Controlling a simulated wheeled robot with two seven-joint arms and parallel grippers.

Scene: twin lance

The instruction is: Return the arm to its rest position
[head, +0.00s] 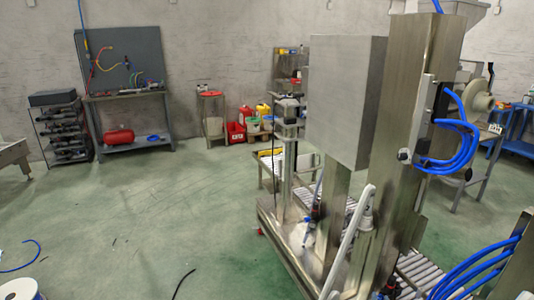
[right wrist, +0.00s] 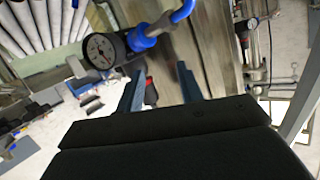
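My right gripper (right wrist: 160,72) shows in the right wrist view with its two fingers apart. Nothing is clamped between the fingertips. A small dark and red part shows behind the gap, and I cannot tell how far off it is. A round pressure gauge (right wrist: 99,50) with a blue elbow fitting (right wrist: 143,38) lies just beyond the left finger. I cannot tell whether the finger touches it. In the head view, I cannot make out the right fingertips clearly among the steel parts at the lower right. My left gripper is not in view.
A tall steel column (head: 416,120) with blue hoses (head: 458,135) and a grey cabinet (head: 345,95) stand at the right. Conveyor rollers (head: 420,272) run beside them. A workbench (head: 127,93) and a shelf rack (head: 62,130) stand at the back left. The green floor (head: 170,220) is mostly open.

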